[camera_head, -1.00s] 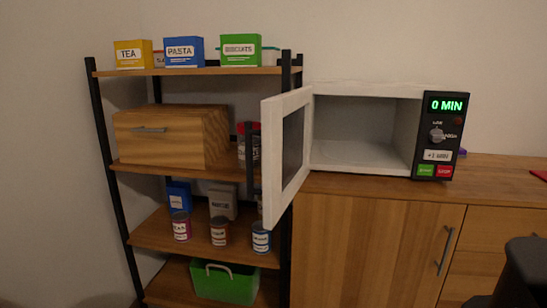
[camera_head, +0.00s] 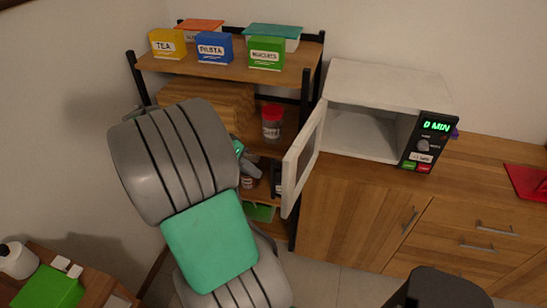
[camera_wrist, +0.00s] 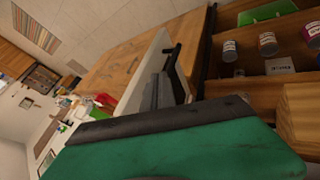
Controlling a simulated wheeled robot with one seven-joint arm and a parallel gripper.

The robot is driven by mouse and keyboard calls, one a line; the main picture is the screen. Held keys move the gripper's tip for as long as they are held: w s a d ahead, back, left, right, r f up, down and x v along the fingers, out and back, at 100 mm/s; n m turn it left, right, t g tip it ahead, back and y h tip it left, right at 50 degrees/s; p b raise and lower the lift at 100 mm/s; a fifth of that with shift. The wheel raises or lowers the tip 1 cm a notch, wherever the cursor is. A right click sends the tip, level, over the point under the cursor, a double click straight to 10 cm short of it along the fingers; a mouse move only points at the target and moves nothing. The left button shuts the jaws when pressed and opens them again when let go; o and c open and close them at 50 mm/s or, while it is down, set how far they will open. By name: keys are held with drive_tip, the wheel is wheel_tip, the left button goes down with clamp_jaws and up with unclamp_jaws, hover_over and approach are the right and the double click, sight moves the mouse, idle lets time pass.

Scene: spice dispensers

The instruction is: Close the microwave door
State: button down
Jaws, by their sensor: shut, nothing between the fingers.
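The white microwave (camera_head: 385,85) stands on the wooden counter with its door (camera_head: 305,150) swung wide open to the left. The pale door edge (camera_wrist: 142,65) and black handle (camera_wrist: 174,62) also show in the wrist view. My gripper (camera_wrist: 160,94) is shut and empty, its dark fingers pointing toward the door close to the handle. Whether they touch the door I cannot tell. In the head view my grey and green arm reaches up on the left, and the fingers are mostly hidden between the shelf and the door.
An open shelf (camera_head: 150,62) stands left of the microwave, with boxes on top and a red-lidded jar (camera_head: 272,122) on the middle level. Cans (camera_wrist: 268,42) and a green bin (camera_wrist: 262,12) show lower down. A red item (camera_head: 526,182) lies on the counter at right.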

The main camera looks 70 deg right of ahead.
sight(274, 185)
drive_tip(key=x, duration=1)
drive_tip(key=shift+s, duration=0.1)
drive_tip(key=shift+s, duration=0.15)
